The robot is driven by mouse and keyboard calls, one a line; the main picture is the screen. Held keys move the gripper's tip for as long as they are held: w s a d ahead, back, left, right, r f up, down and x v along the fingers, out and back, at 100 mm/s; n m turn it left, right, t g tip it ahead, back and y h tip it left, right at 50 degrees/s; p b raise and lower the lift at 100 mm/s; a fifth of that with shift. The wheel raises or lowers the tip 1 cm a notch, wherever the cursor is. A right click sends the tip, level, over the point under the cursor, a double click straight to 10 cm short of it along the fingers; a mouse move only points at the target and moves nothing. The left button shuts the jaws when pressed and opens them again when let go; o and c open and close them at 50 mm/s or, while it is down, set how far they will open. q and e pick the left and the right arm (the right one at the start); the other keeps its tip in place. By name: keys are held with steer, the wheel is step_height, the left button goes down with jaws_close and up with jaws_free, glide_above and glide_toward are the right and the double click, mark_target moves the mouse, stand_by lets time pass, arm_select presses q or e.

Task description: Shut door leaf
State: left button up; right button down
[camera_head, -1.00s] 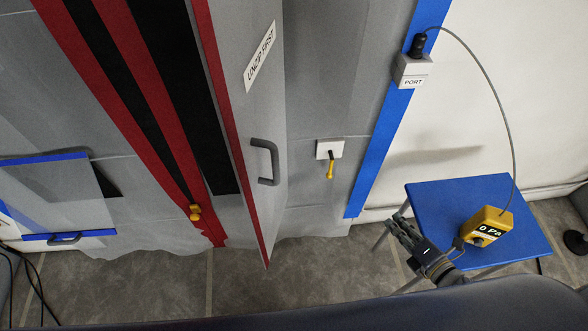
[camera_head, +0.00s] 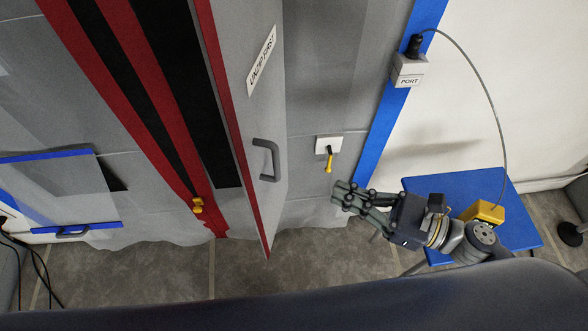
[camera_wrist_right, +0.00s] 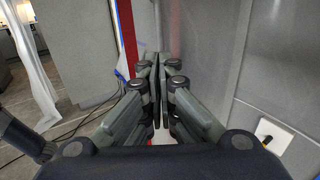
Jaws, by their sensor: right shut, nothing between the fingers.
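The door leaf (camera_head: 256,120) is a tall grey panel with a red edge, and it stands swung open out from the sheeted wall. It carries a dark grey handle (camera_head: 268,160) and a sign (camera_head: 262,60) whose first word is partly blurred. Left of the leaf is a dark opening (camera_head: 180,85) with red borders. My right gripper (camera_head: 338,195) is shut and empty, to the right of the leaf and apart from it, below the yellow-handled latch. In the right wrist view its fingers (camera_wrist_right: 157,88) are together. My left gripper is not in view.
A white plate with a yellow lever (camera_head: 328,150) is on the wall right of the leaf. A blue table (camera_head: 435,185) with a yellow gauge (camera_head: 485,213) stands at the right, partly behind my right arm. A cable runs to the PORT box (camera_head: 409,72). Floor below the leaf is clear.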

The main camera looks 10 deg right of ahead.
steer(key=p+x, duration=0.4)
steer(key=x, duration=0.6)
steer(key=shift+w+a+p, duration=0.2)
steer(key=shift+a+p, duration=0.05)
steer(key=shift+p, duration=0.1)
steer(key=shift+a, duration=0.1)
